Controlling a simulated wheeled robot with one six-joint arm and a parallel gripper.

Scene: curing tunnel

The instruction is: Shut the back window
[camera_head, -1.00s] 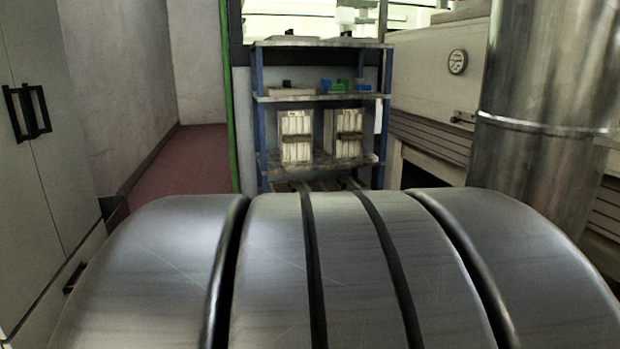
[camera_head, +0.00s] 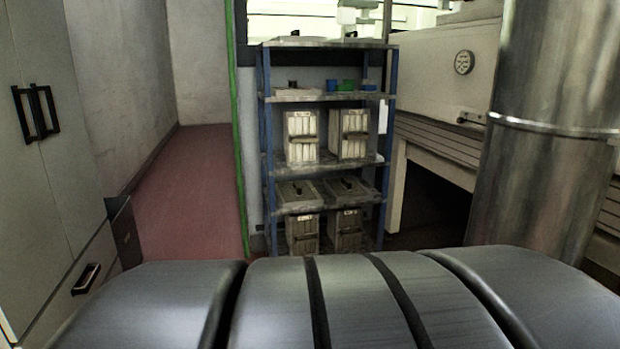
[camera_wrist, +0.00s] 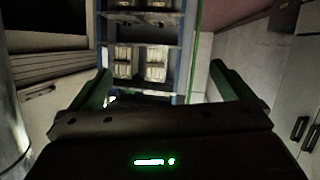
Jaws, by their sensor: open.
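A bright glazed opening (camera_head: 290,24) shows behind the top of the shelf rack in the head view, cut off by the picture's upper edge. I cannot tell whether it is the back window, or whether it is open or shut. My gripper (camera_wrist: 160,70) shows in the wrist view with its two green fingers wide apart and nothing between them. It points towards the shelf rack and is apart from it. My gripper is not visible in the head view.
A blue-posted shelf rack (camera_head: 264,130) with several boxes stands ahead. A grey cabinet (camera_head: 45,200) is at left, a thick metal pipe (camera_head: 550,130) and a machine with a gauge (camera_head: 463,62) at right. Free red floor (camera_head: 190,190) lies left of the rack.

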